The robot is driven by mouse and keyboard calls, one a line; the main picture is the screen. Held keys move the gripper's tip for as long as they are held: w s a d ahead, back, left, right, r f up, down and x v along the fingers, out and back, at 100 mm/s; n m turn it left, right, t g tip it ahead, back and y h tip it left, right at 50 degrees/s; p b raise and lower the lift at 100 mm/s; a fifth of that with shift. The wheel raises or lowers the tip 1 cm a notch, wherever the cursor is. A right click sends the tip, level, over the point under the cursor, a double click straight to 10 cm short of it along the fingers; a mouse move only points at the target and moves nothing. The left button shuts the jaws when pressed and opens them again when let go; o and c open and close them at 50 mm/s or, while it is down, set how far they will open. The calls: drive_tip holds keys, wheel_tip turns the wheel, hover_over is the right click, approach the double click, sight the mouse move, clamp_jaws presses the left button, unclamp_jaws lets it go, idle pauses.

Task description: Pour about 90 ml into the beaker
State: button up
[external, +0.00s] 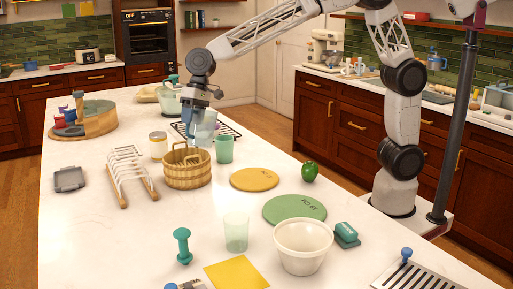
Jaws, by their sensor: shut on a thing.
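My gripper (201,104) is above the far-middle part of the white island counter. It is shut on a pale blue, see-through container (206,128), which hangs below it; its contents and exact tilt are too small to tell. A green cup (224,150) stands just to the right of and nearer than the held container; I cannot tell if they touch. A clear, faintly green beaker-like cup (236,233) stands upright on the near counter, well away from my gripper. I cannot tell for sure which vessel is the beaker, or any liquid level.
A wicker basket (187,172) and a white-lidded jar (158,145) stand close to the gripper. A dark wire rack (229,131) lies behind. A white dish rack (127,172), yellow disc (254,179), green disc (294,209) and white bowl (303,250) are nearer.

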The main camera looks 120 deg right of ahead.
sight(195, 123)
drive_tip(key=shift+s+d+r+t+y, duration=0.45)
drive_tip(key=shift+s+t, duration=0.15)
drive_tip(key=shift+s, duration=0.1)
drive_tip(key=shift+s+d+r+t+y, duration=0.1)
drive_tip(key=shift+s+d+t+y, duration=0.2)
drive_tip(key=shift+s, duration=0.2)
drive_tip(key=shift+s+d+r+t+y, duration=0.1)
drive_tip(key=shift+s+d+t+y, duration=0.05)
drive_tip(key=shift+s+d+t, duration=0.25)
drive_tip(key=shift+s+d+t+y, duration=0.4)
drive_tip(key=shift+s+t+y, duration=0.2)
drive_tip(key=shift+s+t, duration=0.3)
drive_tip(key=shift+s+d+t+y, duration=0.3)
drive_tip(key=shift+t+y, duration=0.1)
drive_tip(key=shift+t, duration=0.3)
drive_tip(key=shift+s+d+f+t+y+p, duration=0.15)
drive_tip(key=shift+s+d+t+y+p, duration=0.4)
drive_tip(key=shift+t, duration=0.55)
drive_tip(key=shift+s+d+f+y+p, duration=0.15)
drive_tip(key=shift+s+y+p, duration=0.1)
drive_tip(key=shift+s+p, duration=0.2)
drive_tip(key=shift+s+d+f+t+y+p, duration=0.15)
drive_tip(key=shift+s+d+t, duration=0.1)
drive_tip(key=shift+s+t, duration=0.15)
drive_tip(key=shift+s+d+r+t+y+p, duration=0.15)
drive_tip(key=shift+s+d+t, duration=0.15)
drive_tip(key=shift+s, duration=0.15)
